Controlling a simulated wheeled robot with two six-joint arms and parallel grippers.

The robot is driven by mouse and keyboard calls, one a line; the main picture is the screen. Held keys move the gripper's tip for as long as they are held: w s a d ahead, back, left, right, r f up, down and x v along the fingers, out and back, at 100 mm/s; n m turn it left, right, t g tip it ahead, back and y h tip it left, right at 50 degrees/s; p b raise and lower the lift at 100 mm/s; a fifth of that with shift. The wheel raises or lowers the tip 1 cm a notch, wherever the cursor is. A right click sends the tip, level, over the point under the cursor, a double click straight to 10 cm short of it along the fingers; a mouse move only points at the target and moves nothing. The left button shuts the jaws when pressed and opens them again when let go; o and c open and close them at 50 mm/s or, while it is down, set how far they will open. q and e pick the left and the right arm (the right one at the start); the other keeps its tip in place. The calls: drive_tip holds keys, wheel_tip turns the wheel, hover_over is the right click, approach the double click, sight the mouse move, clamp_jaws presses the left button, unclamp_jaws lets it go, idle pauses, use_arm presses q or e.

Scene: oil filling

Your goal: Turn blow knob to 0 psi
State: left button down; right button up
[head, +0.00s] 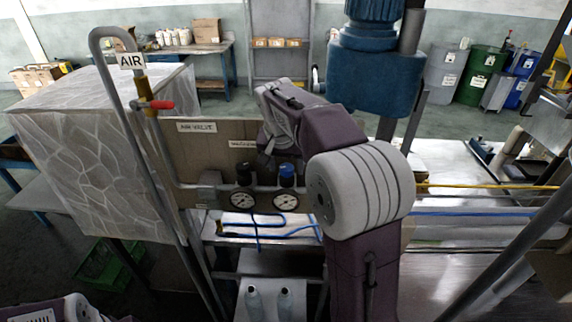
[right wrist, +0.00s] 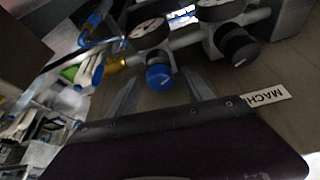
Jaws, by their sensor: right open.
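Two pressure knobs sit on the air panel, a black knob (head: 243,173) at left and a blue knob (head: 287,172) at right. A round white dial gauge (head: 243,201) is below the black one and another gauge (head: 287,201) below the blue one. No label here tells me which is the blow knob. In the right wrist view the blue knob (right wrist: 159,77) lies between the fingertips of my open right gripper (right wrist: 162,82), apparently not gripped. The black knob (right wrist: 238,46) is to its right, outside the fingers. My left gripper is out of view.
The panel (head: 190,150) carries an "AIR VALVE" label and a partly hidden label. A bent pipe with a red-handled valve (head: 158,105) stands at left. A blue motor unit (head: 375,75) is behind my right arm. Blue hoses (head: 260,222) run below the gauges.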

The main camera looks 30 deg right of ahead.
drive_tip(key=shift+a, duration=0.1)
drive_tip(key=shift+c, duration=0.9)
clamp_jaws()
drive_tip(key=n, duration=0.1)
drive_tip(key=n+y, duration=0.1)
drive_tip(key=n, duration=0.1)
drive_tip(key=n+t, duration=0.1)
drive_tip(key=shift+s+d+p, duration=0.1)
drive_tip(key=shift+d+p, duration=0.2)
drive_tip(key=shift+o, duration=0.9)
unclamp_jaws()
drive_tip(key=v, duration=0.9)
